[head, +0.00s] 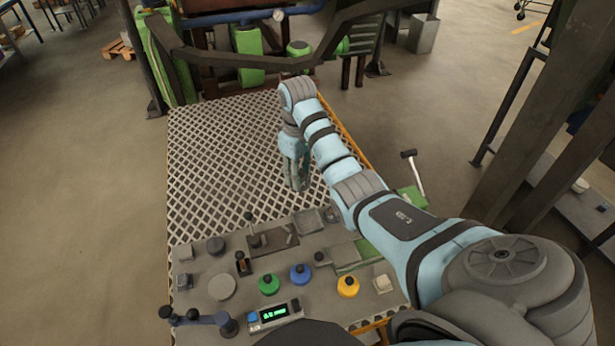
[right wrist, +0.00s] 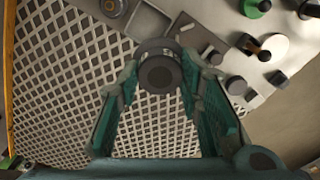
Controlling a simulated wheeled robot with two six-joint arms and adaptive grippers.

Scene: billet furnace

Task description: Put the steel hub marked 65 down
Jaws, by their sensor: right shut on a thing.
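The steel hub (right wrist: 158,72) is a dark grey ring-shaped piece with a round centre. In the right wrist view it sits between my right gripper's (right wrist: 155,80) two fingertips, with part of a pale marking on its rim that I cannot read. The gripper is shut on it. In the head view my right gripper (head: 298,180) points down over the right part of the perforated plate (head: 215,140), just behind the grey worktop. The hub cannot be made out there, and its exact height above the plate cannot be told. My left gripper is not in view.
The grey worktop (head: 205,268) carries green (head: 268,285), blue (head: 300,275) and yellow (head: 347,287) knobbed pieces, a flat disc (head: 222,287), a square tray (head: 309,221) and a lit display (head: 273,314). The plate's left part is clear.

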